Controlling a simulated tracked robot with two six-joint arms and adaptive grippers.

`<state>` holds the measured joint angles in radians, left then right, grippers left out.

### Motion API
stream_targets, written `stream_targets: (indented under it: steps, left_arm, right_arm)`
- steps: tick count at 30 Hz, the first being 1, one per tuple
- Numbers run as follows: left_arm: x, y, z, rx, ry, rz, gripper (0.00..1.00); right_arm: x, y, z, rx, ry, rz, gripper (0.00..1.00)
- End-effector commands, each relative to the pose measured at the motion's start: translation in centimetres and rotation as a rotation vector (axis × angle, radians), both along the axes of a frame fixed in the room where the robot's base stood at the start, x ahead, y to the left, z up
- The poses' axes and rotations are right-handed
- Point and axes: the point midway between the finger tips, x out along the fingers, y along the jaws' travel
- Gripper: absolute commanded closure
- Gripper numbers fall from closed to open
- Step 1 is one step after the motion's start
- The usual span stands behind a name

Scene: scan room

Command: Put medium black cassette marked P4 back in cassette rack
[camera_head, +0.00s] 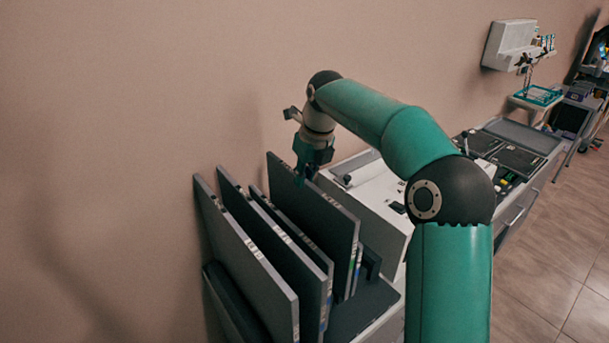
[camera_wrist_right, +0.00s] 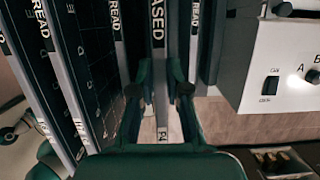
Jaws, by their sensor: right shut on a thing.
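My right gripper (camera_head: 306,176) is over the cassette rack, shut on the top edge of a dark upright cassette (camera_head: 318,218). In the right wrist view the two fingers of that gripper (camera_wrist_right: 160,92) lie on either side of this cassette's pale edge strip (camera_wrist_right: 161,112), which reads "P4" and, further up, "ASED". The cassette stands in line with the others, among the rack's slots; its lower end is hidden, so I cannot tell whether it is seated. The dark cassette rack (camera_head: 372,308) stands against the wall. My left gripper is not in view.
Two larger cassettes (camera_head: 245,262) (camera_head: 278,255) and a smaller one stand close to the left of the held cassette. A white control box (camera_head: 380,200) is just right of the rack. A counter with dark trays (camera_head: 515,158) continues rightward.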

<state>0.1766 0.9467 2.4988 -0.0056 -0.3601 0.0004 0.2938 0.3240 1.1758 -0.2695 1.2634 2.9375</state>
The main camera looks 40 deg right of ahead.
Motion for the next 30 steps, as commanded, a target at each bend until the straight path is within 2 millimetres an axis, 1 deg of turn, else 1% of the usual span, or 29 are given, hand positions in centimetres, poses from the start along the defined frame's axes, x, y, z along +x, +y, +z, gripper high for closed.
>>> stream_targets:
  steps: [30]
  left_arm:
    - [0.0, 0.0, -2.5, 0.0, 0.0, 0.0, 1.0]
  right_arm:
    - [0.0, 0.0, -3.0, -0.001, -0.005, -0.001, 1.0]
